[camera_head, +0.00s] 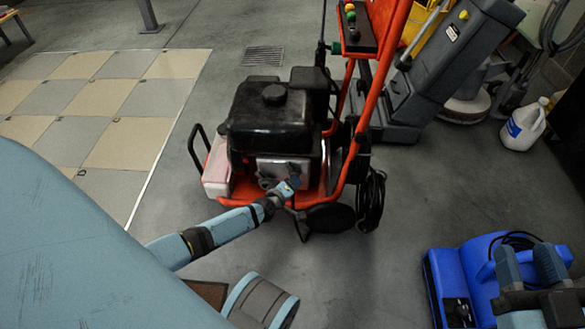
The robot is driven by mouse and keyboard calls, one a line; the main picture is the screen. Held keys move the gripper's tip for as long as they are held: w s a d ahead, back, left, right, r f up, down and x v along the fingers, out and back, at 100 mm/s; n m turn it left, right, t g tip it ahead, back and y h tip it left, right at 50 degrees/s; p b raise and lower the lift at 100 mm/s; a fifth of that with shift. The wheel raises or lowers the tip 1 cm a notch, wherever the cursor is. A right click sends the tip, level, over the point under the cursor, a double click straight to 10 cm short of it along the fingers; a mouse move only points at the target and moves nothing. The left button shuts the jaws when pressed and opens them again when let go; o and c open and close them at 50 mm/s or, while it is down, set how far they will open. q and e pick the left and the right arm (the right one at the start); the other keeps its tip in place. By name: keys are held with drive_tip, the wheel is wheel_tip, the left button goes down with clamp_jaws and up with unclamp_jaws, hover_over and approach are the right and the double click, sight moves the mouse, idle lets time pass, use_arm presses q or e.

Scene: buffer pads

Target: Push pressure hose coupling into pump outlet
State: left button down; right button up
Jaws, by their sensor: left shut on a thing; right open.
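The pressure washer (270,120) stands in the middle, with an orange frame, a black engine and a grey metal block (283,166) low on its near side. My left gripper (291,180) reaches in from the lower left to this block. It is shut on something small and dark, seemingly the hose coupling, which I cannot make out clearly. The pump outlet is not distinguishable; the gripper and the shadow cover that area. My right gripper (529,265) is at the lower right, open and empty, in front of a blue machine, far from the washer.
The blue machine (460,272) sits on the floor at the lower right. A coiled black hose (371,200) hangs on the washer's right side. A grey floor machine (425,80) and a white jug (525,122) stand behind. Checkered floor pads (95,100) lie left; open floor lies between.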

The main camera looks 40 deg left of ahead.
use_arm(q)
drive_tip(key=shift+w+a, duration=0.15)
drive_tip(key=shift+w, duration=0.1)
idle(0.6)
drive_tip(key=c, duration=0.8)
unclamp_jaws()
drive_tip(key=p+v, duration=0.6)
drive_tip(key=v, duration=0.7)
drive_tip(key=shift+s, duration=0.4)
use_arm(e)
drive_tip(key=s+a+m+g, duration=0.1)
drive_tip(key=m, duration=0.1)
drive_tip(key=s+a+f+m+g+h, duration=0.1)
drive_tip(key=s+m, duration=0.1)
